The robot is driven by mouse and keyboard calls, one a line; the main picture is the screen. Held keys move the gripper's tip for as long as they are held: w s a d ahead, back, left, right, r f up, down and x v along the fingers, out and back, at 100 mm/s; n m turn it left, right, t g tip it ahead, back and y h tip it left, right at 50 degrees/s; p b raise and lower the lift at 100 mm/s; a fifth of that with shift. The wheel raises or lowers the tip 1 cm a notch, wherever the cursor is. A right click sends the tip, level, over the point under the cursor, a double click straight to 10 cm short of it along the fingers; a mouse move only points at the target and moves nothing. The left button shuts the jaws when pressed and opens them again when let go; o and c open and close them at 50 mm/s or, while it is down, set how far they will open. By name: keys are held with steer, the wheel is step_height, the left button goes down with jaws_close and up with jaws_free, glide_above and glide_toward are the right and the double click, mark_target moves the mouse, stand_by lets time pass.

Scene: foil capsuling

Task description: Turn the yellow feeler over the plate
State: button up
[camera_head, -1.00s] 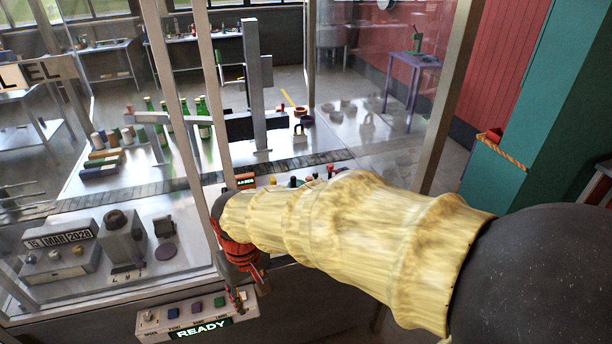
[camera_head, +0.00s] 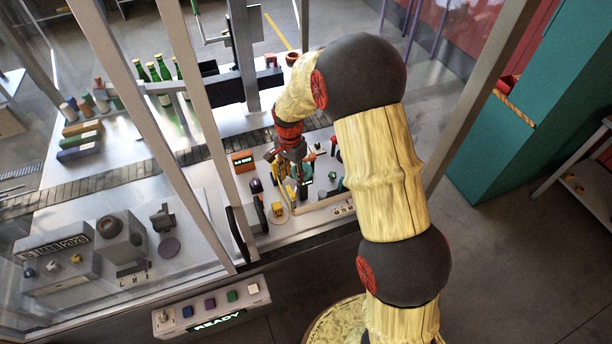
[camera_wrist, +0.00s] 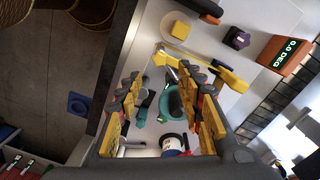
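The yellow feeler (camera_wrist: 222,72) is a flat yellow bar lying aslant in the wrist view, just beyond my fingertips. Its near end is beside a pale round plate (camera_wrist: 166,24) that carries a yellow block (camera_wrist: 180,30). In the head view the plate (camera_head: 284,219) is near the bench's front edge, below my gripper (camera_head: 290,178). My gripper, with yellow and dark fingers, also shows in the wrist view (camera_wrist: 163,84). Its fingers are wide apart, with nothing visibly gripped. The feeler cannot be told clearly from my fingers in the head view.
Teal parts (camera_wrist: 174,104) and a dark, white-banded cylinder (camera_wrist: 172,144) show between my fingers. A dark purple knob (camera_wrist: 236,38) and an orange box reading 0.0 DEG (camera_wrist: 292,56) stand near the feeler. Glass panel posts (camera_head: 205,130) stand left; green bottles (camera_head: 163,75) are behind.

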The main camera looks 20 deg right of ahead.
mark_target(293, 194)
steer(key=shift+s+a+r+m, duration=0.2)
steer(key=shift+s+m, duration=0.1)
steer(key=shift+m, duration=0.4)
steer(key=shift+f, duration=0.15)
steer(key=shift+w+f+p, duration=0.1)
steer(key=shift+f+p, duration=0.85)
steer(key=shift+f, duration=2.9)
steer(key=c, duration=0.3)
jaws_close()
